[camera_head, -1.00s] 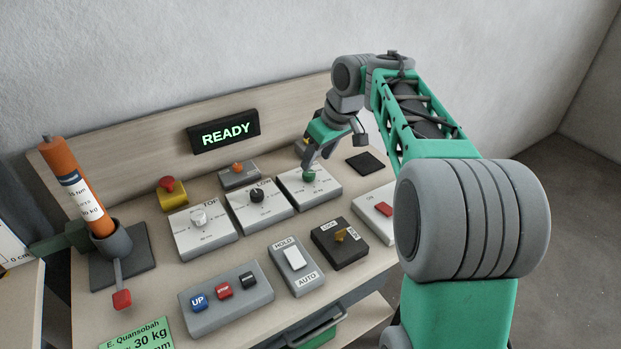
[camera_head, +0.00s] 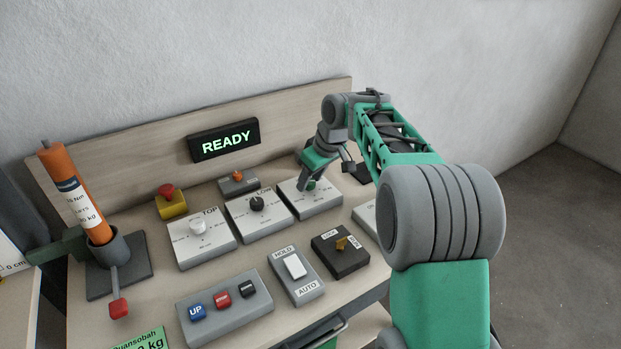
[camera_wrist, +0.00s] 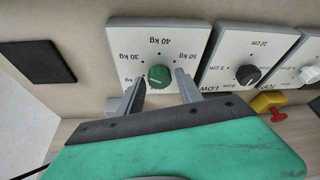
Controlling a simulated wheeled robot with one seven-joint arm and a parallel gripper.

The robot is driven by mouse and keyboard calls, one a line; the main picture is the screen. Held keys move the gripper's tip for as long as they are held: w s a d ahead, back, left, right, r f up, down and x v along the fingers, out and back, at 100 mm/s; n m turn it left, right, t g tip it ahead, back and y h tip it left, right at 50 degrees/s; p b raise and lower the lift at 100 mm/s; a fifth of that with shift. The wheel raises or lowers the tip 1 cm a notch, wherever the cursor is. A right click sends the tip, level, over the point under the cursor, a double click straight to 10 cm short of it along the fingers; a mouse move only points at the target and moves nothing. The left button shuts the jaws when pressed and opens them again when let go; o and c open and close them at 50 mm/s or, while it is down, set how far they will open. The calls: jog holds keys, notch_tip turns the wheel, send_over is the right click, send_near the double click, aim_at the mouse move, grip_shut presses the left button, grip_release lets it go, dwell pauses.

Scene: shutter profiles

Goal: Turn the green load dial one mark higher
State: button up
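The green load dial (camera_wrist: 159,77) sits on a white panel (camera_wrist: 121,46) in the wrist view, with dots and labels 30 kg, 40 kg and 50 kg around it. Which mark the dial points at is too small to tell. My gripper (camera_wrist: 161,80) is open, one finger on each side of the dial, with gaps showing between fingers and dial. In the head view my gripper (camera_head: 308,184) is over the right-hand white panel (camera_head: 320,205) and mostly hides the green dial (camera_head: 311,184).
Beside it stands a panel with a black dial (camera_head: 257,203), then one with a white dial (camera_head: 197,228). A key-switch box (camera_head: 340,252), a hold/auto switch (camera_head: 295,266) and a button box (camera_head: 225,300) are in front. The display (camera_head: 224,140) reads READY.

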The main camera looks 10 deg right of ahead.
grip_shut()
jog(key=shift+m, duration=0.3)
dwell(0.3)
jog(key=shift+a+m+t+h+b, duration=0.1)
jog(key=shift+m+t+h+b, duration=0.35)
jog(key=shift+m, duration=0.55)
jog(key=m+h, duration=0.1)
jog(key=m, duration=0.2)
jog(key=shift+a, duration=0.15)
jog(key=m+h, duration=0.1)
jog(key=m, duration=0.2)
jog(key=shift+r+m+h, duration=0.1)
jog(key=shift+m+h, duration=0.15)
jog(key=shift+m, duration=0.15)
jog(key=shift+m+g+h+p, duration=0.25)
jog(key=shift+m+h+p, duration=0.15)
jog(key=shift+m+p, duration=0.55)
jog(key=shift+m, duration=0.35)
